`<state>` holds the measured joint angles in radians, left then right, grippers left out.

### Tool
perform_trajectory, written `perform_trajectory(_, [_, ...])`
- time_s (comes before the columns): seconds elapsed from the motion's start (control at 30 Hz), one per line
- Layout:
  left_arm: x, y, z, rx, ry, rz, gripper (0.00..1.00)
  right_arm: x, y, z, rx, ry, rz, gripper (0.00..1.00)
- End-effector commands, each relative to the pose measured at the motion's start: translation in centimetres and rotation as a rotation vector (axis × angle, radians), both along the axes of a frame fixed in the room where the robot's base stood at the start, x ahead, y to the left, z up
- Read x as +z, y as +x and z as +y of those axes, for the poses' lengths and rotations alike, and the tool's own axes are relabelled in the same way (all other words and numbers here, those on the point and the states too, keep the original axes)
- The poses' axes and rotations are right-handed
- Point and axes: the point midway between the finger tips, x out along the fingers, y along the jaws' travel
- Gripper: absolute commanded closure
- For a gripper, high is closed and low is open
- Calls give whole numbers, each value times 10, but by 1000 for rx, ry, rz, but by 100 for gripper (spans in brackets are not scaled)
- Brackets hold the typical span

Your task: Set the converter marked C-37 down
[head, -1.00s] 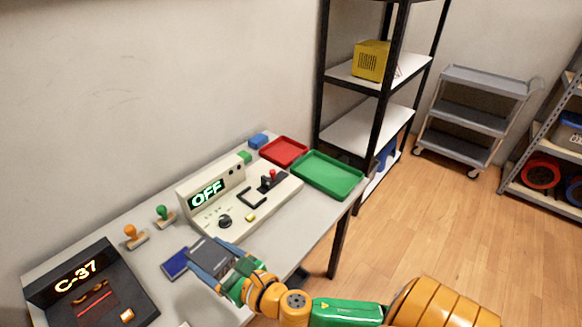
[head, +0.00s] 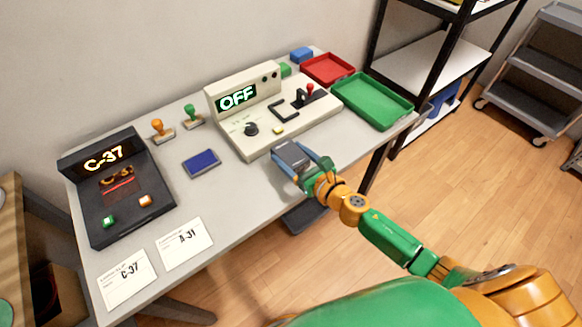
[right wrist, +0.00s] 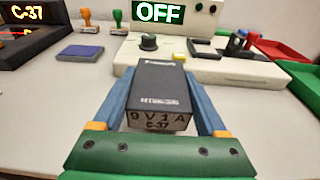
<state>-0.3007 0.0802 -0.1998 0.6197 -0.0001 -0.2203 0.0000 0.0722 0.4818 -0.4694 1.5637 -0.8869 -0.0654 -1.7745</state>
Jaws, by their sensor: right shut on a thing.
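The converter (head: 291,154) is a dark grey box. In the right wrist view, the converter (right wrist: 160,85) shows "9V1A" and "C-37" on its near end. My right gripper (head: 296,163) is shut on it, with one blue finger on each side; the gripper (right wrist: 158,105) also shows in the wrist view. It holds the converter at the front edge of the grey table (head: 235,200), just in front of the cream tester (head: 265,140) that reads OFF. I cannot tell whether the converter touches the table. My left gripper is not in view.
A black console (head: 118,190) reading C-37 stands at the left. A blue pad (head: 201,163), two stamps, and cards marked C-37 (head: 127,281) and A-31 (head: 185,243) lie around it. A red tray (head: 328,68) and a green tray (head: 372,100) sit at the far right.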

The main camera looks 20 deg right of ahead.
Motion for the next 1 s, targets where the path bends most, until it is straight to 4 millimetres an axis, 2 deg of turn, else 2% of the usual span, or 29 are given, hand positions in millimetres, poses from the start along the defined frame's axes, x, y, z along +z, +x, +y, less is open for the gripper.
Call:
perform_trajectory(0.03, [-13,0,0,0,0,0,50,-17,3,-1,-3,4,3,99])
perform_trajectory(0.13, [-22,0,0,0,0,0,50,-33,2,-1,-2,4,2,99])
perform_trajectory(0.4, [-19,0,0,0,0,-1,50,-32,2,-1,0,0,0,99])
perform_trajectory(0.53, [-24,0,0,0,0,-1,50,-37,2,-1,-1,0,0,99])
perform_trajectory(0.57, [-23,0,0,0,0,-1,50,-36,1,-1,-1,0,1,20])
perform_trajectory(0.63, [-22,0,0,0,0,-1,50,-36,1,-1,-1,0,1,1])
perform_trajectory(0.83, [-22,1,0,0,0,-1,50,-35,1,-1,-1,0,1,0])
perform_trajectory(0.93, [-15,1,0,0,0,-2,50,-28,1,-1,-1,0,1,0])
perform_trajectory(1.0, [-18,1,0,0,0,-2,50,-32,-8,-5,-1,-2,4,0])
